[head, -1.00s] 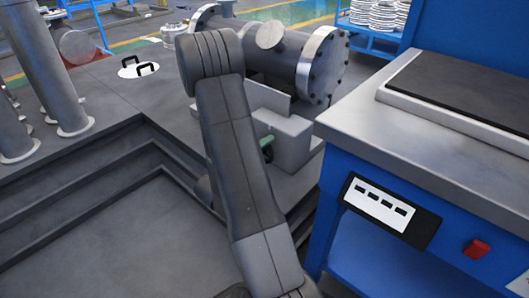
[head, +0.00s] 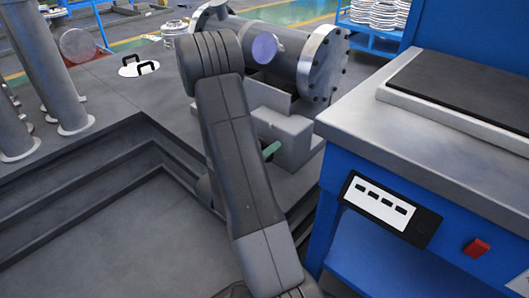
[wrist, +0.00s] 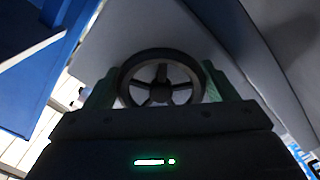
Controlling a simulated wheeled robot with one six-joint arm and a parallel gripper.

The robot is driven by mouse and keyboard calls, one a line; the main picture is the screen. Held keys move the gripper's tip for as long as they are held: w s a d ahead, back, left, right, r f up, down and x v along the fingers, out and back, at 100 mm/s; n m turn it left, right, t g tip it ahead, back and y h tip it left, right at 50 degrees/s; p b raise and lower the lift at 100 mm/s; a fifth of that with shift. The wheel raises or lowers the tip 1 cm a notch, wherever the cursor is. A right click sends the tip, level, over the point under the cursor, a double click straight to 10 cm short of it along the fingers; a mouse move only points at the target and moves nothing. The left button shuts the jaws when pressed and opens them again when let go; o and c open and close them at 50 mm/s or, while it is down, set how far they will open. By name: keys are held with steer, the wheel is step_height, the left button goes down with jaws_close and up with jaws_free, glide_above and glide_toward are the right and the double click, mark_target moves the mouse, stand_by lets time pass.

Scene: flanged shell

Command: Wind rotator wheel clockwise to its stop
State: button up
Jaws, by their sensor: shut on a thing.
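The rotator wheel (wrist: 160,91), a dark spoked handwheel, shows in the wrist view between the two green fingers of my gripper (wrist: 157,82). The fingers are shut on it, one at each side of its rim. In the head view the wheel is hidden behind my arm, and only a green finger of my gripper (head: 271,149) shows beside the grey rotator block (head: 290,138). The flanged shell (head: 285,58) lies above the block. Its side nozzle (head: 265,48) has a bluish round face turned toward the camera.
A blue bench (head: 375,205) with a metal top stands close on the right. Grey pipes (head: 60,70) stand at the left, and a white disc with black handles (head: 138,70) lies on the grey platform. A blue rack with stacked rings (head: 375,15) is behind.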

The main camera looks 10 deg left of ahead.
stand_by(0.4)
steer(key=o, duration=0.9)
steer(key=shift+o, duration=0.2)
steer(key=p+v, duration=0.2)
steer(key=v, duration=1.2)
steer(key=shift+w+d+f, duration=0.1)
steer(key=shift+w, duration=0.1)
steer(key=shift+b+x, duration=1)
steer(key=shift+x, duration=5.65)
steer(key=shift+s, duration=0.1)
